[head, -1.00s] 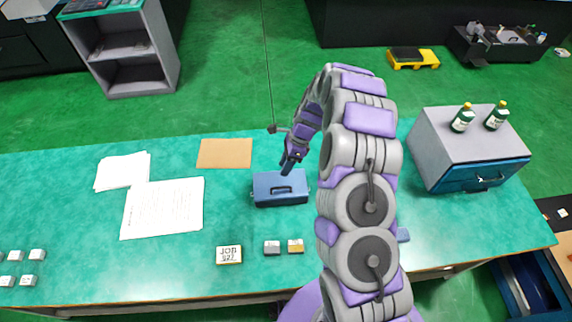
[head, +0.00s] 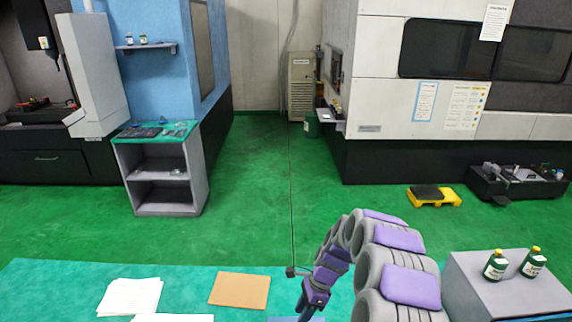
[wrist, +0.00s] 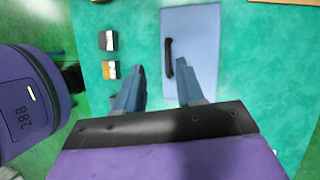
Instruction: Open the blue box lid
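The blue box (wrist: 204,40) shows from above in the wrist view, its flat lid in place and looking closed. A black bar handle (wrist: 168,58) lies along the lid's left edge. My gripper (wrist: 160,64) is open and empty. Its right fingertip is over the lid by the handle and its left fingertip is over the green table, left of the box. I cannot tell its height above the lid. In the head view my gripper (head: 308,308) is at the bottom edge, and only a sliver of blue shows beneath it.
Two small blocks (wrist: 108,55) lie on the green table (wrist: 90,20) left of the box. In the head view, a brown sheet (head: 240,289) and white papers (head: 130,297) lie left of my arm. A grey cabinet (head: 490,300) with two green bottles stands at right.

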